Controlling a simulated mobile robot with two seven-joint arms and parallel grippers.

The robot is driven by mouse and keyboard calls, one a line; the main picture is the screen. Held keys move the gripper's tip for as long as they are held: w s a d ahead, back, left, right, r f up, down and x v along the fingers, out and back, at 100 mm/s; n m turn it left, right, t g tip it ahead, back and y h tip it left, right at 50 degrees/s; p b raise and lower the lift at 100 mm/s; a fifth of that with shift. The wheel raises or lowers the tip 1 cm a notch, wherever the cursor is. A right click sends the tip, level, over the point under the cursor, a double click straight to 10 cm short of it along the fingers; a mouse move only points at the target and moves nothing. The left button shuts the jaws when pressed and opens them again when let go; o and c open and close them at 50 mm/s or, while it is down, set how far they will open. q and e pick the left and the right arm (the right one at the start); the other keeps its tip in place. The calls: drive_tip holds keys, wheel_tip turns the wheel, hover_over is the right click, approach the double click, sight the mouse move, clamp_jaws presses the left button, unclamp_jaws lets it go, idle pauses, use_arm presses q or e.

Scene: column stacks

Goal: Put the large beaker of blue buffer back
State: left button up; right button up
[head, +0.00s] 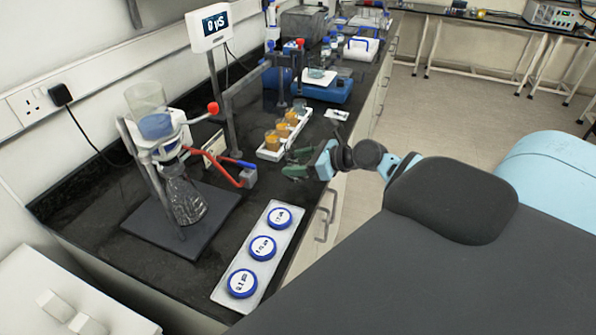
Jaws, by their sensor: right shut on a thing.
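My right gripper (298,163) is over the near edge of the black bench, right of the white tray of small cups. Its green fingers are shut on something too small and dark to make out. A clear vessel (146,97) with blue liquid low in it stands tilted in the picture atop the clamp-stand assembly, over a glass flask (184,197). I cannot tell whether this is the large beaker or a funnel. A small glass beaker (316,73) stands on the blue device farther back. My left gripper is not in view.
A white tray (268,154) holds several small cups, some with orange liquid. A grey strip (228,291) with blue-ringed discs lies at the front. A red-and-blue valve (233,163) and a display on a post (208,25) stand nearby. Bottles crowd the back. Some bare bench lies right of the flask.

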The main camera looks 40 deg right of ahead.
drive_tip(key=shift+w, duration=0.2)
drive_tip(key=shift+f, duration=0.1)
drive_tip(key=shift+f, duration=1.65)
drive_tip(key=shift+f, duration=0.1)
drive_tip(key=o, duration=1.1)
